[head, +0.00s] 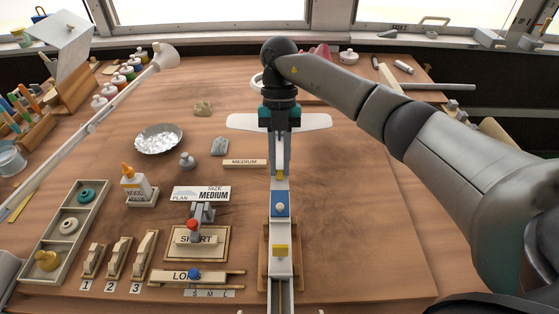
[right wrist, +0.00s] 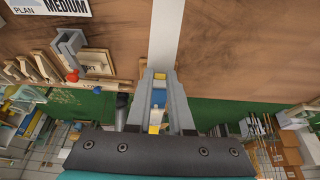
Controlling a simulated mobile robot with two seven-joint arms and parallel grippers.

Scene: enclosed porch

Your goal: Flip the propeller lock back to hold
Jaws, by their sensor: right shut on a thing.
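My right gripper (head: 280,174) reaches down over the long pale rail (head: 280,289) of the model from its far end. A yellow block (head: 280,250) sits nearer on the rail. My left gripper is out of view.
Left of the rail are the SHORT plate (head: 185,247) with a red-knobbed lever, the LONG bar (head: 170,277), a glue bottle (head: 134,183) and a parts tray (head: 48,243). A pale rod (head: 102,116) slants across the left.

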